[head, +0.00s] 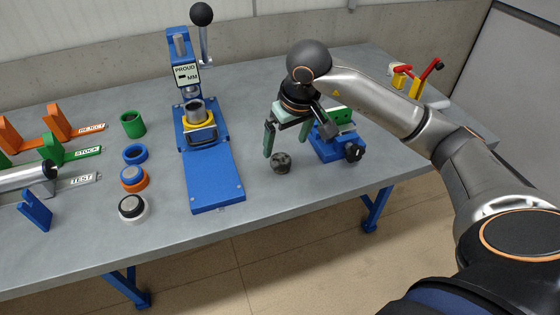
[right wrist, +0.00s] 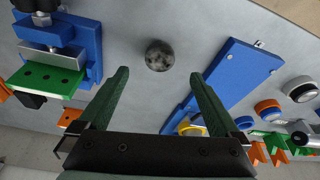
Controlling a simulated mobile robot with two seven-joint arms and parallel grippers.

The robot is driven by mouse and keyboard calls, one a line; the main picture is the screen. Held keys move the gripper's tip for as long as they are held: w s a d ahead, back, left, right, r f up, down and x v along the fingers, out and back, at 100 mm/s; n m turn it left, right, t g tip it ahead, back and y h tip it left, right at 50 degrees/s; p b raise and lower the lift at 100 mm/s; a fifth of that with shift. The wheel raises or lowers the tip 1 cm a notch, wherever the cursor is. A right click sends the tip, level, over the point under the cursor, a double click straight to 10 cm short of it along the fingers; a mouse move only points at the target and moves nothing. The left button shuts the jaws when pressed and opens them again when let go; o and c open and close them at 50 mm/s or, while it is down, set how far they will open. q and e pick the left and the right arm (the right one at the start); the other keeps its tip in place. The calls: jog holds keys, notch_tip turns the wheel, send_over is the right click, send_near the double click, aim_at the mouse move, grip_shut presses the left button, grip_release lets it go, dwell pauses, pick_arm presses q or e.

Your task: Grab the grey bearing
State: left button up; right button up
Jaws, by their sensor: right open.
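A small dark grey, round, mottled piece (head: 281,163), which looks like the grey bearing, lies alone on the grey table. My right gripper (head: 286,146) is open and empty just above and behind it, fingers pointing down. In the right wrist view the piece (right wrist: 160,56) appears just beyond the fingertips, centred between the two green fingers (right wrist: 159,74) and apart from both. My left gripper is in neither view.
A blue press (head: 215,178) stands left of the gripper, and a blue vise with green jaws (head: 335,146) stands close on its right. Several coloured rings and cups (head: 136,154) sit further left. The table's front edge (head: 300,212) is near; bare tabletop surrounds the piece.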

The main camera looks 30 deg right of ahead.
aim_at(281, 159)
jog(key=shift+p+x, duration=0.5)
jog(key=shift+x, duration=3.05)
jog(key=shift+c, duration=0.3)
grip_shut()
jog(key=shift+r, duration=0.15)
